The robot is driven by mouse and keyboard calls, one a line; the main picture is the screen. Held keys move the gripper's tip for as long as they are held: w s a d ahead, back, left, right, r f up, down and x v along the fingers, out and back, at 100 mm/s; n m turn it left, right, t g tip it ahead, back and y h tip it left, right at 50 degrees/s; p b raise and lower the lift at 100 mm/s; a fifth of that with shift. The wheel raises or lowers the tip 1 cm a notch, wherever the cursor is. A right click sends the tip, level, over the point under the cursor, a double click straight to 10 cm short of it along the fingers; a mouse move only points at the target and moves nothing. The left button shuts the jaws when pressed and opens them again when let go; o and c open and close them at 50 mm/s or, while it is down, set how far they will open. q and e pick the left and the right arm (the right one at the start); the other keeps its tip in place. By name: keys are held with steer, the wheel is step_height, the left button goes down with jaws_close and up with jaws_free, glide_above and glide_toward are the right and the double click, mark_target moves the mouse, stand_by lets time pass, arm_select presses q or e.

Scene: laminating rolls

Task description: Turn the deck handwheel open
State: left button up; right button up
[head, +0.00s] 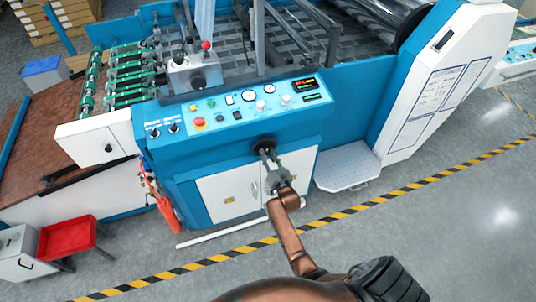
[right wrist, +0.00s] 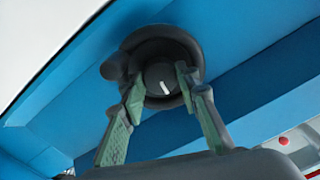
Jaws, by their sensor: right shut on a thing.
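The deck handwheel (head: 264,147) is a small black round wheel on the blue front of the machine, just below the control panel. In the right wrist view the handwheel (right wrist: 160,50) shows a dark rim, a knob at its left and a white mark on its hub. My right gripper (head: 272,168) reaches it from below and in front. Its green-padded fingers (right wrist: 160,84) are shut on the handwheel, one at each side of the hub. The exact contact is partly hidden by the fingers. My left gripper is not in view.
The control panel (head: 240,108) with buttons and gauges is just above the wheel. White cabinet doors (head: 226,195) are below it. A metal step (head: 347,171) stands to the right, a red extinguisher (head: 166,212) to the left. The floor in front is clear.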

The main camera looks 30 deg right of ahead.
steer(key=o, duration=1.2)
steer(key=shift+c, duration=0.2)
steer(key=shift+s, duration=0.15)
steer(key=v, duration=1.1)
steer(key=shift+s, duration=0.35)
steer(key=shift+f, duration=0.1)
